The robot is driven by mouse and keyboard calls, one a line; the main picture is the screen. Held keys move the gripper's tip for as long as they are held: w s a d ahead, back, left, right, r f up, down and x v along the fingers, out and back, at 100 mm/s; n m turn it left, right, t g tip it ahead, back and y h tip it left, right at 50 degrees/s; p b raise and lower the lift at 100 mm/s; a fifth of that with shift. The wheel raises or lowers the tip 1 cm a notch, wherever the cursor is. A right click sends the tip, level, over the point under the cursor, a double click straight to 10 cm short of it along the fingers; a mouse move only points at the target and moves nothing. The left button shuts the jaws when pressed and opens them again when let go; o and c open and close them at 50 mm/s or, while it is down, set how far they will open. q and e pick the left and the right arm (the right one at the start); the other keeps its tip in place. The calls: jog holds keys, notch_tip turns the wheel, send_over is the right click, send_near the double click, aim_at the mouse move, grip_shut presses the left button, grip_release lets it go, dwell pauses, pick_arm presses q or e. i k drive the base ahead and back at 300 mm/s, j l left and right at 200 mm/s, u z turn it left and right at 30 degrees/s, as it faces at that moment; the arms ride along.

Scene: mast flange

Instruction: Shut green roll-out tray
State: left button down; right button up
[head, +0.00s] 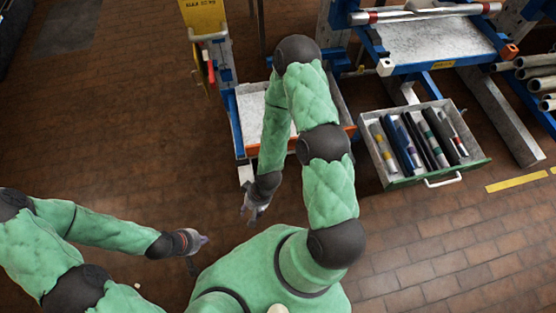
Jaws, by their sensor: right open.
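The green roll-out tray (402,182) stands pulled out at the right of the head view, below the blue-framed bench. It has grey sides, a green front and a white bar handle (443,181), and holds several coloured tubes and dark items. My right gripper (248,216) is open and empty, pointing down over the floor, well left of the tray. My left gripper (199,252) is further left, also over the floor; its fingers look spread and hold nothing visible. Neither gripper touches the tray.
An orange-fronted tray (340,138) sits left of the green one, partly hidden by my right arm. A yellow sign (205,18) stands at the back. Pipes (543,84) lie at the far right. The brick floor before the green tray is clear.

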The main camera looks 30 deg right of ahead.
aim_at(409, 116)
jog(key=z, duration=2.9)
jog(key=i+l+u, duration=0.1)
jog(key=i+u, duration=0.3)
jog(key=i+l+u, duration=0.2)
jog(key=i+u, duration=0.25)
jog(key=i+l, duration=0.05)
jog(key=i, duration=0.05)
